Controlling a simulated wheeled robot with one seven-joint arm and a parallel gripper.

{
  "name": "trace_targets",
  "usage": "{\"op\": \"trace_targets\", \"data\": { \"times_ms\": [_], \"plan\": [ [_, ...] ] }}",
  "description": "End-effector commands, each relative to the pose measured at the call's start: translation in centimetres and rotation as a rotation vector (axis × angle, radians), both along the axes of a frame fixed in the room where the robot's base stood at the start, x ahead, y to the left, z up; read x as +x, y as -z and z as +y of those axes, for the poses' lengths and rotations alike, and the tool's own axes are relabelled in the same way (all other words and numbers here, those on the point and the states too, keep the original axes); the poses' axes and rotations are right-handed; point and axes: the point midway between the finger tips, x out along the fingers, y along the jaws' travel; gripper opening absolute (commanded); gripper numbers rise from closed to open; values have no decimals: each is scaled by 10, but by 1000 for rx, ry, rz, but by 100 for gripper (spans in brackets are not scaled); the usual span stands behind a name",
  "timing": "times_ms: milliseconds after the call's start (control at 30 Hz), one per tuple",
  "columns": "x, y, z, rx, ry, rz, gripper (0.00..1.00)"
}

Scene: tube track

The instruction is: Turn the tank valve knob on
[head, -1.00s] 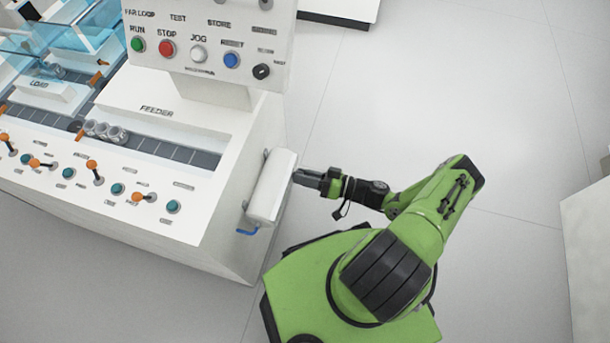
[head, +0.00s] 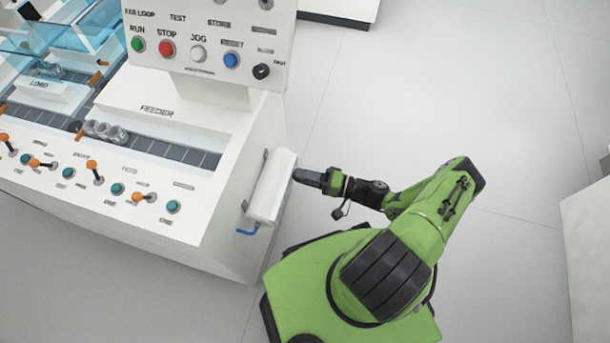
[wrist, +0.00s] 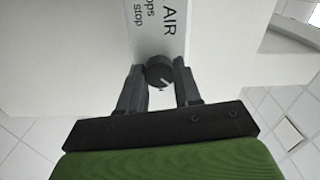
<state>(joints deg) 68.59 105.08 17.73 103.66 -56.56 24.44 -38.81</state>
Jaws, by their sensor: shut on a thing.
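In the head view my gripper (head: 298,177) reaches the right side of the tank, and the knob is hidden there by the fingers.
The machine's sloped panel (head: 110,205) carries several orange levers and teal buttons. An upright panel (head: 215,45) has run, stop, jog and reset buttons. A blue hose (head: 247,231) leaves the tank's lower end. Open floor (head: 430,100) lies to the right.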

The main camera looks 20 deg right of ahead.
Motion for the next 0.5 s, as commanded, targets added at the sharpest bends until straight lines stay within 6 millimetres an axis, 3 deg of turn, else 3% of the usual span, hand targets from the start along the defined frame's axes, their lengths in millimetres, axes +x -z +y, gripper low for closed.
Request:
{"op": "trace_targets", "data": {
  "times_ms": [500],
  "plan": [
    [0,2,-1,280,4,388,3]
  ]
}}
